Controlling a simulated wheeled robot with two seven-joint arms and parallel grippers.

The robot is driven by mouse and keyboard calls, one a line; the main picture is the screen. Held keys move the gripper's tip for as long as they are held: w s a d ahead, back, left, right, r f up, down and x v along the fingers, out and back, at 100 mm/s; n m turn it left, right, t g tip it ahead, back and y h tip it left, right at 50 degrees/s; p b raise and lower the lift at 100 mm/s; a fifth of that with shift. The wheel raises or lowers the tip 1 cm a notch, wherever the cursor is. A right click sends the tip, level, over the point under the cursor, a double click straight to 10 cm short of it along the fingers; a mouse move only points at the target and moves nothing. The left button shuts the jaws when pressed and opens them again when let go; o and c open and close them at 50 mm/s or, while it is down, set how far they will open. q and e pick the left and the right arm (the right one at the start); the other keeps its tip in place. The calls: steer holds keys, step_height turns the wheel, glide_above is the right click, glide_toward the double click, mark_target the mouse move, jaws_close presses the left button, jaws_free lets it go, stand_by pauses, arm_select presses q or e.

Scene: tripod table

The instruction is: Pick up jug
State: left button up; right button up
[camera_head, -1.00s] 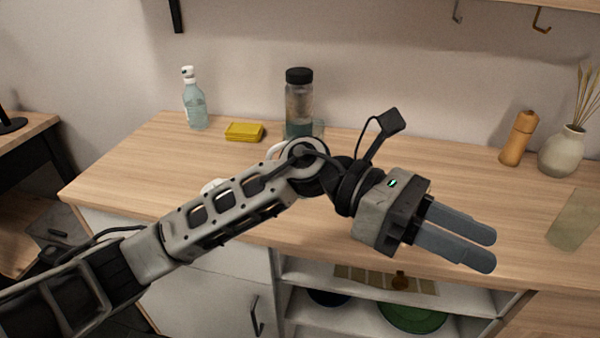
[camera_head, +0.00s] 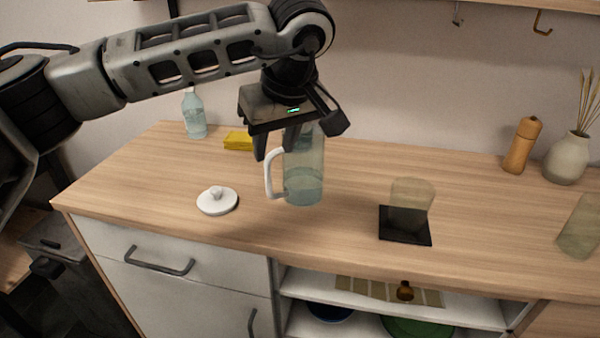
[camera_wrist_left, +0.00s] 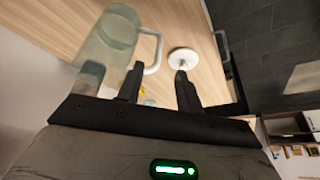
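The jug (camera_head: 304,184) is clear, with a white handle (camera_head: 269,176) on its left side and bluish liquid low inside. It stands upright on the wooden counter. My left gripper (camera_head: 275,148) points down at the jug's upper left and hides part of its top. In the left wrist view the gripper (camera_wrist_left: 160,72) is open, and the white handle (camera_wrist_left: 158,48) shows between and beyond its fingertips. I cannot tell whether a finger touches it. The jug (camera_wrist_left: 108,42) is at the upper left there. My right gripper is not in view.
A white lid (camera_head: 217,201) lies left of the jug. A glass (camera_head: 408,205) stands on a dark coaster (camera_head: 404,236) to the right. A bottle (camera_head: 194,115) and yellow sponges (camera_head: 238,141) are behind. A wooden mill (camera_head: 521,146) and vase (camera_head: 566,157) stand at right.

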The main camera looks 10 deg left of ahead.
mark_target(269, 168)
arm_select(q)
steer(key=x, duration=0.4)
steer(key=shift+f, duration=0.1)
steer(key=shift+w+p+x, duration=0.2)
steer(key=shift+p+x, duration=0.1)
steer(key=shift+x, duration=2.3)
steer(key=shift+a, duration=0.15)
jaws_close()
